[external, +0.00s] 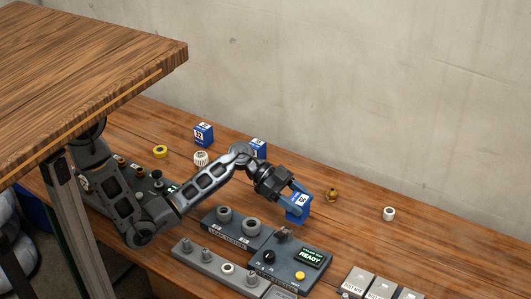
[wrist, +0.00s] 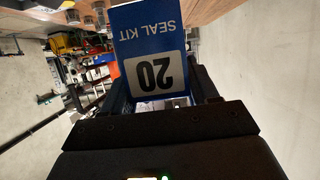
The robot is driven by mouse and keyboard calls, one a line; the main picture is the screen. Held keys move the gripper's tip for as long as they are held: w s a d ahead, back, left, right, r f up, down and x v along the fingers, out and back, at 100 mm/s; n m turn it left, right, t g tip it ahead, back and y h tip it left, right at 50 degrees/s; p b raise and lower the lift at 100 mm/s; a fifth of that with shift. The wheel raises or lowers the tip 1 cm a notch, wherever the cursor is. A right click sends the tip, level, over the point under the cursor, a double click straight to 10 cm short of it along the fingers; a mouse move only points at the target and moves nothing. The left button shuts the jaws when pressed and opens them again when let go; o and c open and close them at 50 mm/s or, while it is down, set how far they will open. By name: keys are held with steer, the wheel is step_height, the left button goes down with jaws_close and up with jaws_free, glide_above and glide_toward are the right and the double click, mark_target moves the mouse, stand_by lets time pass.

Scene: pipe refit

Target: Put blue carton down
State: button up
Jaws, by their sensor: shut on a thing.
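The blue carton (external: 297,208) is in my gripper (external: 291,194), over the bench just behind the grey device with the lit READY screen. The external view does not show clearly whether its bottom touches the bench. Two similar blue cartons stand further left on the bench, one (external: 204,133) in the open and one (external: 259,148) partly hidden behind my arm.
The READY device (external: 298,262) and a grey block with two round sockets (external: 238,228) lie in front of the carton. A brass fitting (external: 332,194) and a white ring (external: 389,213) stand to its right. A wall rises behind.

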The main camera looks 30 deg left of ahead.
steer(key=w+a+f+b, duration=0.2)
steer(key=w+f, duration=0.1)
steer(key=w+a+f+b, duration=0.2)
steer(key=a+f+b, duration=0.1)
steer(key=f, duration=0.1)
steer(key=w+a+f+b, duration=0.2)
steer(key=w+f+b, duration=0.1)
steer(key=f, duration=0.1)
steer(key=shift+w+a, duration=0.25)
steer(key=shift+w, duration=0.1)
steer(key=shift+r, duration=0.1)
steer(key=o, duration=1.1)
steer(key=shift+c, duration=0.2)
steer(key=shift+a+r, duration=0.1)
steer(key=b+v, duration=0.1)
steer(key=v, duration=1)
steer(key=shift+a+r, duration=0.2)
steer(key=shift+a, duration=0.15)
